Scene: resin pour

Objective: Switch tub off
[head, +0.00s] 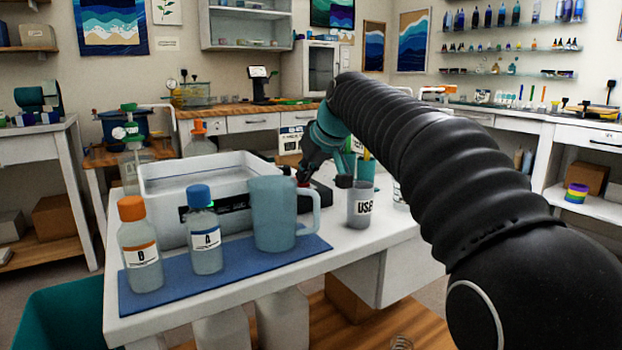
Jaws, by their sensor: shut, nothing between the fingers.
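The white tub (160,217) stands on the white table at the left. It has a dark control strip (235,203) on its front, partly hidden by the bottle marked A and the jug. My gripper (304,176) is shut and empty. It points down to the right of the tub, behind the jug handle. A small red part shows at its fingertips, and I cannot tell whether they touch it. The tub's switch and any on or off light cannot be made out.
A blue-grey jug (274,222), a blue-capped bottle A (204,238) and an orange-capped bottle B (139,252) stand on a blue mat (183,296) in front of the tub. The table's front right is clear.

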